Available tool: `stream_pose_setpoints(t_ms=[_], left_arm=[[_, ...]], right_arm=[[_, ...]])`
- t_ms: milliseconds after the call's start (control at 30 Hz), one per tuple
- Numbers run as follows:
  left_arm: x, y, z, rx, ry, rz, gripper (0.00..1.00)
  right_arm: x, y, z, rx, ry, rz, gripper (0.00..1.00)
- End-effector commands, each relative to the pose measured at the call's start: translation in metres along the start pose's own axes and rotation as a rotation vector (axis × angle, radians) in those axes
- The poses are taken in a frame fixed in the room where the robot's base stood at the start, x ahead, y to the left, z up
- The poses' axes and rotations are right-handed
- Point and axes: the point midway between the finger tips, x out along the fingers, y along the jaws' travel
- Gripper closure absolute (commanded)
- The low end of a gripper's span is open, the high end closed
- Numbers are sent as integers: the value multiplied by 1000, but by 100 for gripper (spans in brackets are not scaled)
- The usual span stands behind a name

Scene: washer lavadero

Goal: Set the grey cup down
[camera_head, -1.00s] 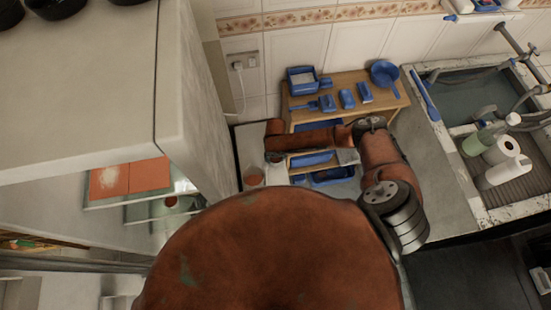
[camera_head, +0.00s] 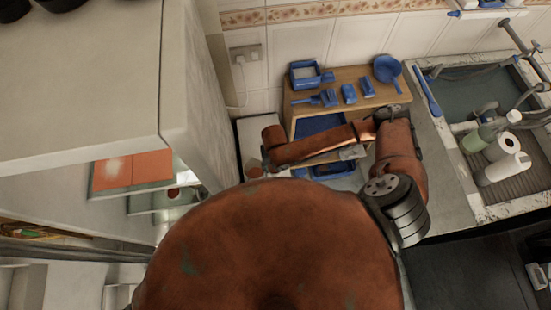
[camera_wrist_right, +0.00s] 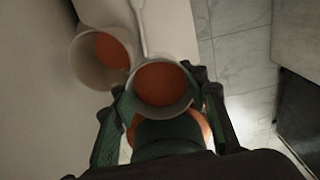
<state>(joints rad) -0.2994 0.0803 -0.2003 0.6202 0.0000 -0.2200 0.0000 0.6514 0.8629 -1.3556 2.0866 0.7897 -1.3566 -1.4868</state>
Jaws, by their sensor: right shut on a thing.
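The grey cup (camera_wrist_right: 162,84) shows in the right wrist view with a round orange inside. My right gripper (camera_wrist_right: 158,98) is shut on it, with a dark green finger on each side. I cannot tell whether the cup's base touches a surface. My left gripper is not in view.
A wooden rack (camera_head: 335,97) with blue tools and trays stands against the tiled wall. A stone sink (camera_head: 480,150) with bottles and a paper roll is at the right. A tall pale cabinet (camera_head: 85,85) closes off the left side. A pale floor (camera_wrist_right: 235,50) shows beside the cups.

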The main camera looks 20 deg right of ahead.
Motion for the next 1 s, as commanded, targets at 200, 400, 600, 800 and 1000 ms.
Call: stream_pose_setpoints(t_ms=[200,400,600,800,1000], left_arm=[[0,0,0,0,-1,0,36],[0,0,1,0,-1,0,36],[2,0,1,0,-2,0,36],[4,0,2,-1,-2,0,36],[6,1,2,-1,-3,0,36]], right_arm=[[-6,4,-13,-1,0,1,89],[-10,4,-10,38,-3,-1,89],[-26,2,11,266,-10,-10,89],[-52,0,38,601,-20,-19,89],[-80,-2,62,934,-29,-23,89]])
